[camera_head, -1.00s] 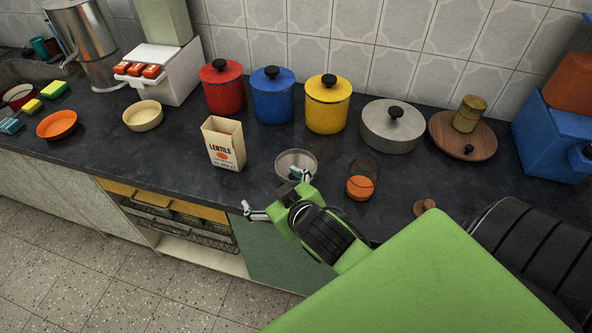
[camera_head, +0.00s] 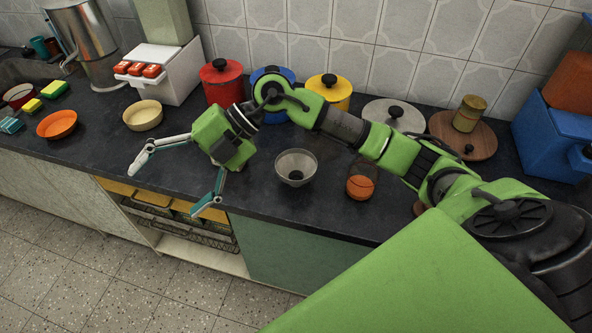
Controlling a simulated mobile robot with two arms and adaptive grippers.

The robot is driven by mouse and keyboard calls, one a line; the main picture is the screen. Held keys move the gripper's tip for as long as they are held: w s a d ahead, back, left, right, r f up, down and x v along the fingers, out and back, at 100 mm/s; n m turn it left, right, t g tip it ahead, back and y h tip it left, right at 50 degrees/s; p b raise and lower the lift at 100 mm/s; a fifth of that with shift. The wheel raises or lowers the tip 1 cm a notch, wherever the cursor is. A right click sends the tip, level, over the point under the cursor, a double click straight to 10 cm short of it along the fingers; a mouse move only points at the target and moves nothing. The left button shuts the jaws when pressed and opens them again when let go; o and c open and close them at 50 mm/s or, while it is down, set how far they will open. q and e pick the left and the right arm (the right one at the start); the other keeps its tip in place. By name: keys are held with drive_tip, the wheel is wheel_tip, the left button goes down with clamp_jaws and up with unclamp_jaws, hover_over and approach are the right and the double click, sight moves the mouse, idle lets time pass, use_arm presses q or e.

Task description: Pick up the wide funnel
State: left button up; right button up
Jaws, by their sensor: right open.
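The wide funnel (camera_head: 296,163) is a grey, round, wide-mouthed piece with a dark hole low in its middle. It stands on the dark counter in the head view, right of my right gripper. My right gripper (camera_head: 165,191) is open and empty over the front part of the counter, its two fingers spread wide to the left and toward the front edge. It is apart from the funnel. My right forearm passes behind and above the funnel. My left gripper is not in view.
A glass jar with orange contents (camera_head: 361,186) stands just right of the funnel. Red (camera_head: 219,75), blue and yellow (camera_head: 338,89) canisters line the wall, partly covered by my arm. A cream bowl (camera_head: 142,115) stands left. The lentils box is hidden behind my gripper.

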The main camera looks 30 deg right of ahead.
drive_tip(key=w+d+f+m+h, duration=0.1)
drive_tip(key=d+f+h, duration=0.15)
drive_tip(key=d, duration=0.35)
drive_tip(key=w+d+f+m+h, duration=0.1)
drive_tip(key=w+d+f+h, duration=0.1)
drive_tip(key=d+h, duration=0.3)
drive_tip(key=m+h+p, duration=0.2)
drive_tip(key=m+h, duration=0.1)
drive_tip(key=h, duration=0.2)
hover_over(295, 185)
wheel_tip(295, 185, down, 7)
drive_tip(key=shift+g+y, duration=0.25)
drive_tip(key=shift+g, duration=0.15)
drive_tip(key=f, duration=0.1)
drive_tip(key=f+p, duration=0.1)
drive_tip(key=f, duration=0.2)
drive_tip(key=shift+w+d+f, duration=0.2)
drive_tip(key=shift+w, duration=0.1)
drive_tip(key=shift+f, duration=0.35)
drive_tip(key=c, duration=1.2)
